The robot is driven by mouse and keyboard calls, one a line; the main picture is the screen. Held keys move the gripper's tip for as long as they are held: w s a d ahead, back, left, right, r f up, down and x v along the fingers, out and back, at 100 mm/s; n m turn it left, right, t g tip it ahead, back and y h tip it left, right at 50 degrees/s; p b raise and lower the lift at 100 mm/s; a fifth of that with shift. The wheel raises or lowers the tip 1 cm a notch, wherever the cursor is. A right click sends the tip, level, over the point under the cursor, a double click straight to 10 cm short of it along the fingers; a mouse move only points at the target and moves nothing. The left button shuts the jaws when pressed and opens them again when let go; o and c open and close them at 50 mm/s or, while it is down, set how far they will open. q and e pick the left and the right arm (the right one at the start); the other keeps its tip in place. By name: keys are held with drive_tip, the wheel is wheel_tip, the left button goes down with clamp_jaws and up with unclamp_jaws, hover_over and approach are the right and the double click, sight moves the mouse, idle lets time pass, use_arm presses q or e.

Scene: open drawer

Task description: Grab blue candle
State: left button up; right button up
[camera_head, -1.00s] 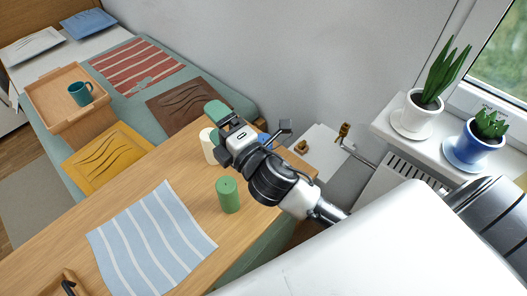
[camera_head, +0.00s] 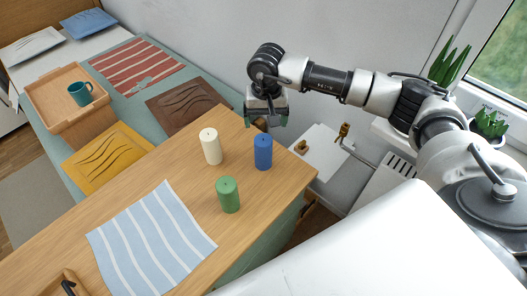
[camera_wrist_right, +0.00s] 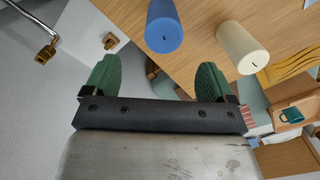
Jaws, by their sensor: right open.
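The blue candle (camera_head: 263,152) stands upright on the wooden table (camera_head: 150,187), near its far right edge. A cream candle (camera_head: 210,147) stands to its left and a green candle (camera_head: 228,195) nearer to me. My right gripper (camera_head: 266,121) is open and empty, beyond and above the blue candle, its green fingers pointing down. In the right wrist view, the blue candle (camera_wrist_right: 163,27) shows ahead of the open fingers, not between them, with the cream candle (camera_wrist_right: 243,47) to its right. My left gripper is not in view.
A striped blue cloth (camera_head: 152,240) lies on the table. Plants and a radiator (camera_head: 385,178) are at right, near the wall.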

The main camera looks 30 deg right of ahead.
sight(263, 140)
wheel_tip(263, 140, down, 5)
drive_tip(key=shift+d+f+p, duration=0.1)
drive_tip(key=shift+f+p, duration=0.05)
drive_tip(key=shift+p, duration=0.3)
drive_tip(key=shift+f, duration=0.3)
drive_tip(key=f, duration=0.1)
drive_tip(key=a+f+p, duration=0.1)
drive_tip(key=f, duration=0.1)
drive_tip(key=shift+f+p, duration=0.3)
drive_tip(key=shift+f, duration=0.5)
drive_tip(key=c, duration=1.2)
